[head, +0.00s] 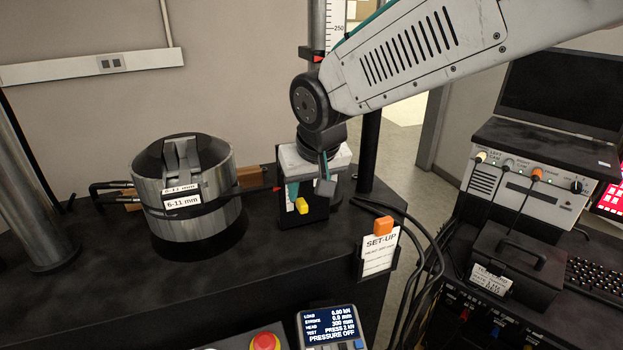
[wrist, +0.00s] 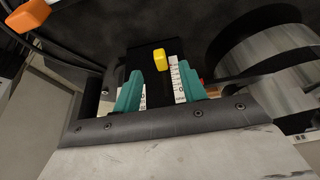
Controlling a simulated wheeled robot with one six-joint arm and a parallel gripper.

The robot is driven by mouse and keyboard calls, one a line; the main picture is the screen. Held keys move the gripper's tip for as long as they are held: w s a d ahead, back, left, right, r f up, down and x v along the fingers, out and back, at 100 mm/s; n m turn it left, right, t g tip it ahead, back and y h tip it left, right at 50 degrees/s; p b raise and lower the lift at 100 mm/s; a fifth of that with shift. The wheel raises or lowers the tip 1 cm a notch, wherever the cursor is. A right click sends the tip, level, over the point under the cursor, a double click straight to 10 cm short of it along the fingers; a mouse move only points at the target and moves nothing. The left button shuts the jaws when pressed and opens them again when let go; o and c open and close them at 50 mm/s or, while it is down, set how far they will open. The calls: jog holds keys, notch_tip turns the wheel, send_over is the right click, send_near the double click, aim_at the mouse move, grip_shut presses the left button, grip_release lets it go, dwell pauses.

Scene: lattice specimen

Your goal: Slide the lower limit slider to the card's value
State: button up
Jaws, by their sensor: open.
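A yellow slider knob (head: 301,205) stands on a black block with white graduated scale strips, at the middle of the bench. It also shows in the wrist view (wrist: 160,60), with a scale strip (wrist: 176,80) beside it. My gripper (head: 308,190) is above and behind the knob in the head view. In the wrist view my gripper (wrist: 160,72) has its teal fingers apart, with the knob between or just beyond the tips and no visible contact. The SET-UP card (head: 380,254) hangs at the bench's front edge under an orange clip; its small print is unreadable.
A metal cylinder (head: 187,195) labelled 6-11 mm stands left of the block. A readout pendant (head: 332,328) says PRESSURE OFF, next to a red button (head: 265,342). Black cables run right of the block. A control box (head: 535,180) stands at right.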

aim_at(304, 205)
jog(key=x, duration=0.5)
